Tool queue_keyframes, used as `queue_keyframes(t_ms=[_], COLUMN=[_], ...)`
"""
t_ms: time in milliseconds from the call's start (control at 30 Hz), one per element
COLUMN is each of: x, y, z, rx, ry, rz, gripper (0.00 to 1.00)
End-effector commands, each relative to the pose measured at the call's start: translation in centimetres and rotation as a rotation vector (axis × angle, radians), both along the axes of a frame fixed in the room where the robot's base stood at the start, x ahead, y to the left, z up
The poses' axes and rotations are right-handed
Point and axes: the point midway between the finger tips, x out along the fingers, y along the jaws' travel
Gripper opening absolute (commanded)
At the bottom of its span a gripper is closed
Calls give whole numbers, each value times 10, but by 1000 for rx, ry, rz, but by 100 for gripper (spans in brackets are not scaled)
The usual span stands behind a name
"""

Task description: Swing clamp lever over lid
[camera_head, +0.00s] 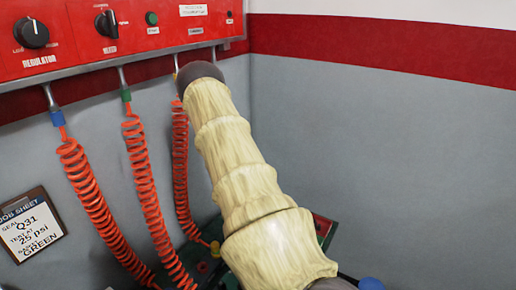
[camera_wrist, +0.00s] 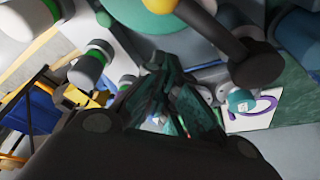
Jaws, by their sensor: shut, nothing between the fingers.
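In the head view my cream-sleeved arm hides my gripper and most of the fixture, leaving a bit of green bench (camera_head: 324,228) visible.
A red panel (camera_head: 75,40) with regulator knobs runs along the wall. Several coiled orange hoses (camera_head: 143,185) hang below it, close to my arm's left. A job sheet (camera_head: 31,224) is at lower left. Green-banded cylinders (camera_wrist: 91,64) stand left in the wrist view.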

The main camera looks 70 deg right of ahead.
Motion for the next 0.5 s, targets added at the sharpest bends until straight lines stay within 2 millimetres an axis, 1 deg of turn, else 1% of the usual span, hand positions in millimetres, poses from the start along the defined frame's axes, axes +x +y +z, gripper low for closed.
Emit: queue_keyframes(t_ms=[67, 133, 367, 500], x=[-3, 0, -2, 3], y=[-2, -1, -2, -1], z=[-4, 2, 19, 31], rx=[1, -1, -1, -1], ry=[0, -1, 0, -1], rz=[2, 6, -3, -2], gripper=[0, 0, 0, 0])
